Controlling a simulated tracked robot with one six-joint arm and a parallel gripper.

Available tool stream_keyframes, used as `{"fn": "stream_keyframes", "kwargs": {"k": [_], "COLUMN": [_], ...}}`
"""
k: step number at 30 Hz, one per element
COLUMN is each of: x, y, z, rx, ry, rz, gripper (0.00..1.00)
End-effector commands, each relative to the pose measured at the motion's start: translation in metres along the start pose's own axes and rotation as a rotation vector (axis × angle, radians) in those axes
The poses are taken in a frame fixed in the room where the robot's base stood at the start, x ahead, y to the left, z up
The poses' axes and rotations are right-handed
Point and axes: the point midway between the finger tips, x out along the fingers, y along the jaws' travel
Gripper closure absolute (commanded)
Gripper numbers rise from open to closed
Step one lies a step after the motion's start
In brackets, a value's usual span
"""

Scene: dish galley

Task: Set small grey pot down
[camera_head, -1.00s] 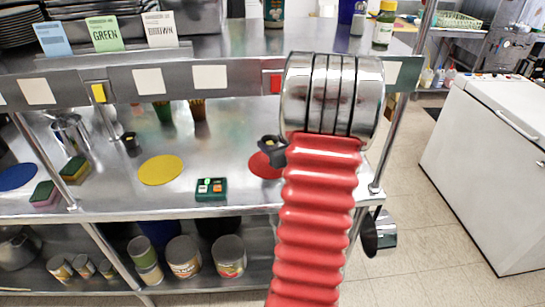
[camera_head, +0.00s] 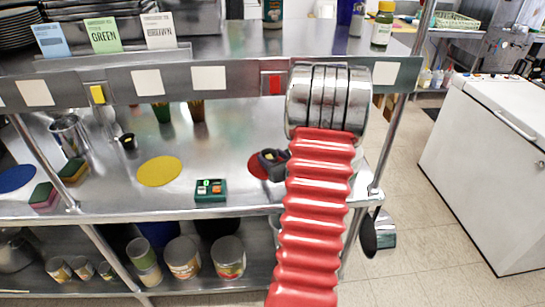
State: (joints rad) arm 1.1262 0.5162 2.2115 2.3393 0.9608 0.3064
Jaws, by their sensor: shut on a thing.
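The small grey pot (camera_head: 267,156) is dark, with a pale yellowish spot at its middle. It is at the red disc (camera_head: 254,167) on the steel counter, just left of my red ribbed arm, and covers part of the disc. I cannot tell whether its base touches the counter. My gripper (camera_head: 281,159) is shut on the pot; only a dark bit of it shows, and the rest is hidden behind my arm.
A yellow disc (camera_head: 159,171) and a green box with buttons (camera_head: 210,190) lie to the left on the counter. A similar dark cup (camera_head: 128,141) stands further left. An upper shelf edge (camera_head: 150,82) runs above. A steel post (camera_head: 393,140) stands at right.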

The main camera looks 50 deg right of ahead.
Motion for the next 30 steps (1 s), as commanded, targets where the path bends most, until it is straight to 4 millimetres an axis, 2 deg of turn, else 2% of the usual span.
{"fn": "stream_keyframes", "kwargs": {"k": [9,10,18,28,30], "x": [0.0008,0.0009,0.0009,0.0002,-0.0049], "y": [0.0005,0.0005,0.0008,0.0011,0.0006], "z": [-0.0013,-0.0018,-0.0013,0.0012,0.0004], "rx": [0.0,0.0,0.0,-0.001,0.0], "ry": [0.0,0.0,0.0,-0.001,0.0], "rz": [0.001,0.001,0.002,0.002,0.001], "gripper": [0.74,0.49,0.31,0.31,0.31]}}
